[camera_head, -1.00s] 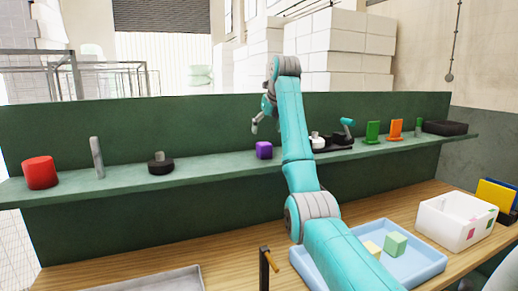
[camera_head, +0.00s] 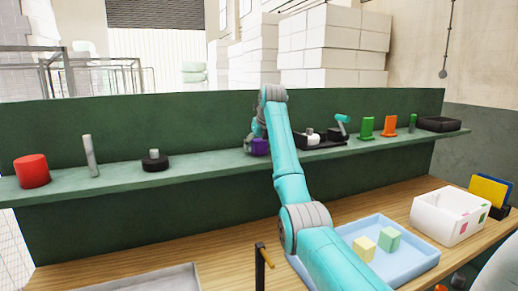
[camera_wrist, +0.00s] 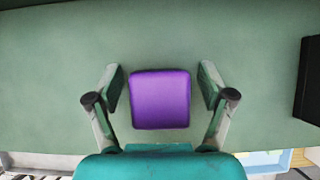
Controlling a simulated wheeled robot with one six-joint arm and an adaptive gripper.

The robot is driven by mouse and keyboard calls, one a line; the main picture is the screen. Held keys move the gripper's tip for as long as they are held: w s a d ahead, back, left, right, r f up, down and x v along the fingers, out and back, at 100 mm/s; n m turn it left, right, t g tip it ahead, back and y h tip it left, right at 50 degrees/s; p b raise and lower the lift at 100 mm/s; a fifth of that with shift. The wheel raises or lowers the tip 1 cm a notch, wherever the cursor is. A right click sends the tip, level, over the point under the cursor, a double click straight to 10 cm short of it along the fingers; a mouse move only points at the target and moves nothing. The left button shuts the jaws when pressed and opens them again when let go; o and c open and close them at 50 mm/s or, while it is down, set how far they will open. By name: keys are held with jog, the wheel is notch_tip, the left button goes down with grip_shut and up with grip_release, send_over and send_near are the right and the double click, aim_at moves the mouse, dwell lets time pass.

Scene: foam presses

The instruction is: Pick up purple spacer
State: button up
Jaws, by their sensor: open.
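The purple spacer (camera_wrist: 160,99) is a small block with rounded corners on the green shelf (camera_wrist: 45,100). In the wrist view it lies between the two fingers of my gripper (camera_wrist: 161,90), with a gap on each side. My gripper is open and empty. In the head view the spacer (camera_head: 260,147) sits on the shelf (camera_head: 215,163), partly hidden by my gripper (camera_head: 256,140) and arm.
Left on the shelf are a red cylinder (camera_head: 32,171), a grey post (camera_head: 90,156) and a black disc piece (camera_head: 155,161). Right of my arm are a black tray (camera_head: 318,139) and green and orange stands (camera_head: 389,127). A blue tray (camera_head: 425,258) is below on the bench.

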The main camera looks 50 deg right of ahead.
jog(key=c, duration=1.3)
